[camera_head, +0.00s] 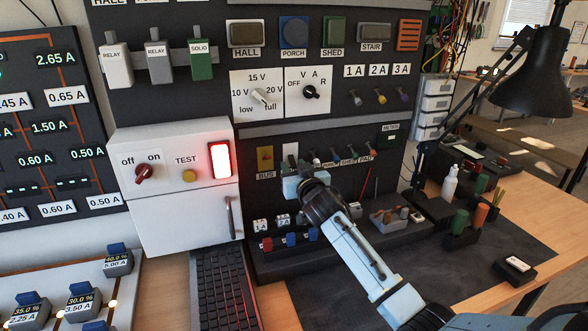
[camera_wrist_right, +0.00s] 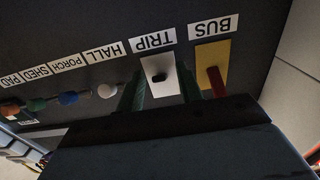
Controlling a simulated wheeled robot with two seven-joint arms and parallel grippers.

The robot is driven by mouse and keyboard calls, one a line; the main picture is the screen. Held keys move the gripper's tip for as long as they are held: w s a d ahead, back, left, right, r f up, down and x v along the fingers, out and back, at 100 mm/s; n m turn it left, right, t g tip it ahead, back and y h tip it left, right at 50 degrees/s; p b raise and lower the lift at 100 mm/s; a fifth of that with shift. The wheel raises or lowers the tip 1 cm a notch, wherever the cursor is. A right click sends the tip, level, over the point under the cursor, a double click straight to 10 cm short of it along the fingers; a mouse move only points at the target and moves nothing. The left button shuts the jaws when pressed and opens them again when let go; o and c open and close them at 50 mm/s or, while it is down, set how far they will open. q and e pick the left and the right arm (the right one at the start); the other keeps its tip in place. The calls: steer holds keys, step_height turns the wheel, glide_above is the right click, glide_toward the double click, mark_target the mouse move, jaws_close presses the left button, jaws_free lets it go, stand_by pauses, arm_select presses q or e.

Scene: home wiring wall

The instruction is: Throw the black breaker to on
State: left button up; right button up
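In the head view the white plate (camera_head: 290,151) shows just above my right gripper (camera_head: 291,182). In the wrist view my right gripper (camera_wrist_right: 160,90) is open, its two green fingers spread to the left and right of the plate. Nothing shows between them except the plate and lever. Whether the fingers touch the panel, and which way the lever is thrown, I cannot tell. My left gripper is not in view.
The yellow BUS plate (camera_wrist_right: 212,68) with a red lever is close beside one finger. HALL's white knob (camera_wrist_right: 106,90) and several coloured knobs lie on the other side. A white box (camera_head: 175,185) with a lit red lamp stands left; a black lamp (camera_head: 540,80) hangs right.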

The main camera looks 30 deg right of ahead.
steer(key=shift+w+d, duration=0.15)
steer(key=shift+w, duration=0.15)
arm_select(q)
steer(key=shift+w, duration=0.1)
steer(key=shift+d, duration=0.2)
arm_select(e)
jaws_close()
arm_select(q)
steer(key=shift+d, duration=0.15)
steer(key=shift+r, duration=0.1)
arm_select(e)
steer(key=shift+r, duration=0.1)
